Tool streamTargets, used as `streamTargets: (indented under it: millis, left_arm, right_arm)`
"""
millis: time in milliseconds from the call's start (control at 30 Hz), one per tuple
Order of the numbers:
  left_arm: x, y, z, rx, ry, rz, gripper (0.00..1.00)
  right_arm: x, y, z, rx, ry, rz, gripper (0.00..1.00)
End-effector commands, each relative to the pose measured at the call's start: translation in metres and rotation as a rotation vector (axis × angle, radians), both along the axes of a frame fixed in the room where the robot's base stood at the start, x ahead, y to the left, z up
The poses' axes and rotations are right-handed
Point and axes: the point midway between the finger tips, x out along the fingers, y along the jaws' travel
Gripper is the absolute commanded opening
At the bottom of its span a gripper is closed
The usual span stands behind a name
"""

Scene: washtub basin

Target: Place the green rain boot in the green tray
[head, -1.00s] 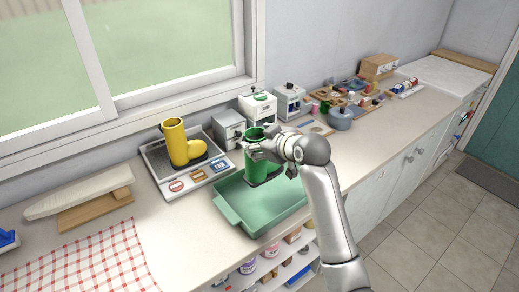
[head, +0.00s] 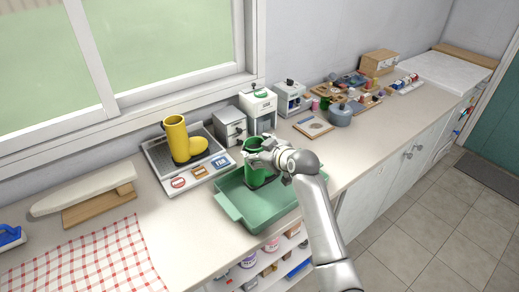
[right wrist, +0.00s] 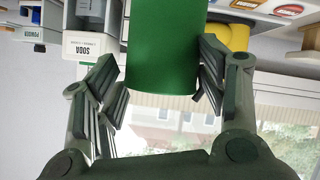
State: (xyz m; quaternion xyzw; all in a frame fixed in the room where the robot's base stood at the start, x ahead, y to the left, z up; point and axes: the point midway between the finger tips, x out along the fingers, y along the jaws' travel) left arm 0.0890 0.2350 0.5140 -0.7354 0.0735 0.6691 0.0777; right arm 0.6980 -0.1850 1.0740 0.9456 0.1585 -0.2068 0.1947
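The green rain boot (head: 254,173) is upright inside the outline of the green tray (head: 236,206), near its back. Its foot is partly hidden by my right arm, so I cannot tell for sure whether the sole touches the tray floor. My right gripper (head: 262,158) is at the upper shaft of the boot. My left gripper is not in view.
A checkered cloth (head: 80,265) and ironing board (head: 85,190) lie at left.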

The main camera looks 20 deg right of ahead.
Motion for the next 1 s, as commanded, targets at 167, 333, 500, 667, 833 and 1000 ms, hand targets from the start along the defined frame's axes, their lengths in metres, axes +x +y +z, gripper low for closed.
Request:
streamTargets:
  millis: [167, 333, 500, 667, 833, 1000]
  left_arm:
    - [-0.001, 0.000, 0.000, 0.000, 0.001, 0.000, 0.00]
    - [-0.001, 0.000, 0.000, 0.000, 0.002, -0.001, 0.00]
    - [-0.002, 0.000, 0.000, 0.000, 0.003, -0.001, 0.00]
    - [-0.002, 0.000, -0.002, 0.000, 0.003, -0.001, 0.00]
    - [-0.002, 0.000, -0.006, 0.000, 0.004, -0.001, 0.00]
    - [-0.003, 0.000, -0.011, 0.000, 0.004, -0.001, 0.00]
  right_arm:
    - [0.000, 0.000, -0.001, 0.000, 0.002, 0.000, 0.88]
    - [0.000, 0.000, 0.000, 0.000, 0.002, 0.000, 0.88]
    - [0.000, 0.000, 0.001, 0.001, 0.002, 0.000, 0.88]
    - [-0.007, -0.002, 0.004, -0.001, 0.002, -0.001, 0.88]
    - [-0.026, -0.007, 0.014, -0.001, -0.001, 0.000, 0.88]
    - [-0.050, -0.013, 0.026, -0.002, -0.001, 0.000, 0.88]
